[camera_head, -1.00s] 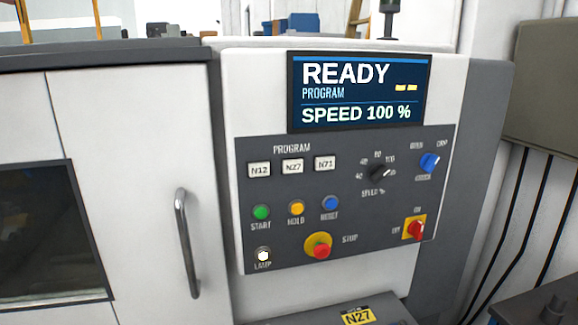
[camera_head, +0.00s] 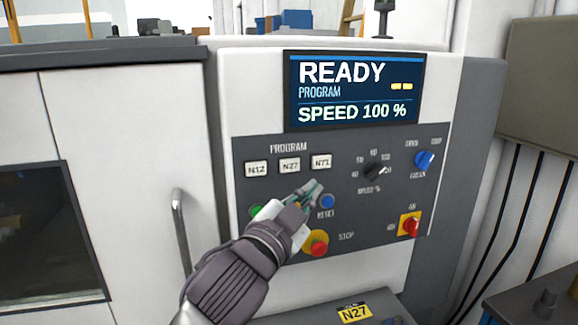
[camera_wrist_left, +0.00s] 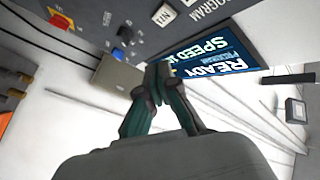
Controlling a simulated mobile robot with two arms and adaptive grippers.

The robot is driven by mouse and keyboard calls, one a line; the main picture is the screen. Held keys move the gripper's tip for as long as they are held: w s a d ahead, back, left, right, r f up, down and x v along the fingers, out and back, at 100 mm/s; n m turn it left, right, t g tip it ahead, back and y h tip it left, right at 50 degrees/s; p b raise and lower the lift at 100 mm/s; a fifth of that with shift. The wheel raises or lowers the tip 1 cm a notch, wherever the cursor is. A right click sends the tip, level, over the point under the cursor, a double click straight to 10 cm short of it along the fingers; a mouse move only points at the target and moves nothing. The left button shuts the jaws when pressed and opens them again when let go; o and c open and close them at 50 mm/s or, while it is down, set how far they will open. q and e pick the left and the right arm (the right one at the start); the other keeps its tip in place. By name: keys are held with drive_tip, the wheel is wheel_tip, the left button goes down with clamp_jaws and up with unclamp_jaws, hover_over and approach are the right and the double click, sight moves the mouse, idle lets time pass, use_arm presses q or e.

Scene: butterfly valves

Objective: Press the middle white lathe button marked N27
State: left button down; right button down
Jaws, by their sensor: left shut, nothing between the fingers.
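The white button N27 (camera_head: 290,165) is the middle one of three under the PROGRAM label, between N12 (camera_head: 256,167) and N71 (camera_head: 321,161). My left gripper (camera_head: 313,187) is shut and empty. In the head view its fingertips appear just below and right of N27, over the coloured button row; the gap to the panel is hard to judge. In the left wrist view the shut fingertips (camera_wrist_left: 158,75) show in front of the display, with one white button (camera_wrist_left: 165,14) near the top edge, seemingly N71. My right gripper is not in view.
The display (camera_head: 354,90) reads READY, PROGRAM with dashes, SPEED 100 %. The blue RESET button (camera_head: 327,201) and red STOP button (camera_head: 316,243) lie close to my left gripper. A door handle (camera_head: 181,232) sticks out at the left.

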use_arm(q)
drive_tip(key=shift+w, duration=0.15)
approach(298, 163)
drive_tip(key=shift+s+d+x, duration=0.1)
drive_tip(key=shift+d+x, duration=0.1)
drive_tip(key=shift+x, duration=0.75)
drive_tip(key=shift+s+d+x, duration=0.1)
drive_tip(key=shift+d+x, duration=0.05)
drive_tip(key=shift+x, duration=0.75)
drive_tip(key=shift+s+d+x, duration=0.1)
drive_tip(key=shift+d+x, duration=0.1)
drive_tip(key=shift+x, duration=0.75)
drive_tip(key=shift+w, duration=0.1)
drive_tip(key=shift+w+a, duration=0.15)
drive_tip(key=shift+w, duration=0.15)
drive_tip(key=shift+w+a+r+p, duration=0.1)
drive_tip(key=shift+w+a+p, duration=0.05)
drive_tip(key=shift+w+p, duration=0.3)
drive_tip(key=shift+s+d, duration=0.3)
drive_tip(key=shift+s, duration=0.55)
